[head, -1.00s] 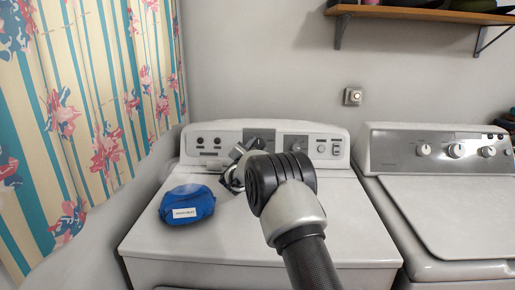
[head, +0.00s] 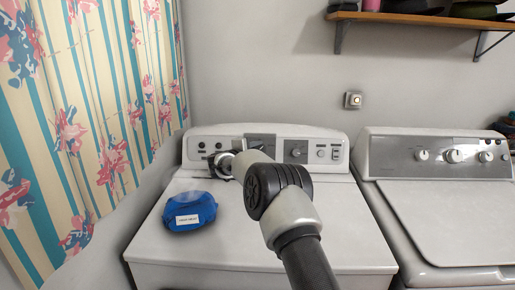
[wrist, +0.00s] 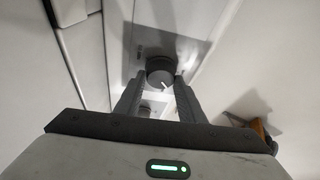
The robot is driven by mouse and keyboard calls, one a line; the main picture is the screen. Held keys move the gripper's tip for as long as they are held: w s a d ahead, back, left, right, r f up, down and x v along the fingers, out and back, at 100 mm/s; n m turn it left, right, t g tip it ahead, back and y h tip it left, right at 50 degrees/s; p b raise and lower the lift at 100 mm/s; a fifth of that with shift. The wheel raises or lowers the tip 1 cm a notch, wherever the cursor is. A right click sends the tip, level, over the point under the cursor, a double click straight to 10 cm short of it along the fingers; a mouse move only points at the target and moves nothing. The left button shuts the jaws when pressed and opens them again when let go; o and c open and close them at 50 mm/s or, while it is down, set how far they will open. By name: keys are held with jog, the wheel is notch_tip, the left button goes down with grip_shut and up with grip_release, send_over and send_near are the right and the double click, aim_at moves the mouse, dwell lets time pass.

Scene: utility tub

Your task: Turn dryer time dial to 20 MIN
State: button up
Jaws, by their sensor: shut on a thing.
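The dryer (head: 270,250) has a white control panel with dials along its back. My gripper (head: 222,160) is at the left-middle part of this panel, with my arm hiding part of it. In the wrist view my gripper (wrist: 161,86) has one finger on each side of a round dark grey dial (wrist: 160,66) and is shut on it. The dial has a white pointer line and sits on a grey plate with small markings too small to read. Another dial (head: 297,152) shows on a grey plate to the right in the head view.
A blue labelled bag (head: 188,210) lies on the dryer top, left of my arm. A washer (head: 450,215) stands to the right. A patterned curtain (head: 90,110) hangs at the left. A wooden shelf (head: 420,17) and a wall outlet (head: 353,100) are above.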

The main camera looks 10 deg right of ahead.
jog(key=m+g+p, duration=0.1)
jog(key=m, duration=0.1)
jog(key=m+p, duration=0.2)
jog(key=shift+r+m+g+y, duration=0.2)
jog(key=shift+m+g+y, duration=0.1)
jog(key=shift+g, duration=0.1)
dwell(0.4)
jog(key=o, duration=1)
jog(key=shift+o, duration=0.2)
jog(key=v, duration=1.7)
jog(key=shift+s+a+r, duration=0.1)
